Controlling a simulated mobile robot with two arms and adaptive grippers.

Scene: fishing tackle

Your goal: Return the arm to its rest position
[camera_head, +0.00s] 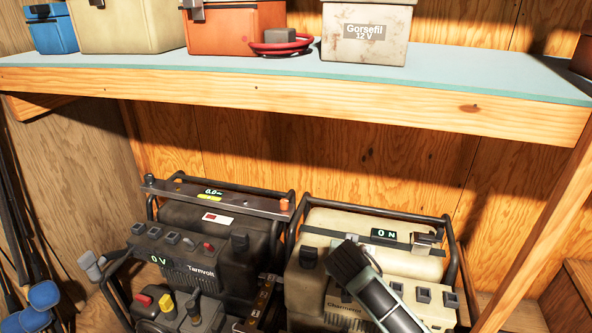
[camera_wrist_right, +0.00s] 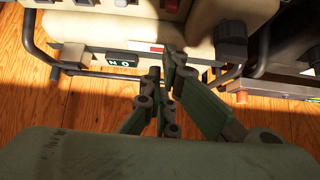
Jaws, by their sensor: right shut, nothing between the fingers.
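My right gripper (camera_head: 350,262) comes in from the bottom right in the head view, in front of the cream machine (camera_head: 328,228). In the right wrist view my right gripper (camera_wrist_right: 167,72) has its green fingers together with nothing between them. Its fingertips overlap the lower edge of the cream machine (camera_wrist_right: 200,22) in that picture; I cannot tell whether they touch it. The cream machine has a small display (camera_head: 384,234) reading "0 N". My left gripper is in neither view.
A dark machine (camera_head: 185,235) labelled Tarnvolt stands left of the cream one, both framed by metal bars. Above runs a shelf (camera_head: 250,88) with a wood front edge, bearing boxes and a Gorsefil 12 V battery (camera_head: 366,38). Blue-ended rods (camera_head: 44,294) lean at the left.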

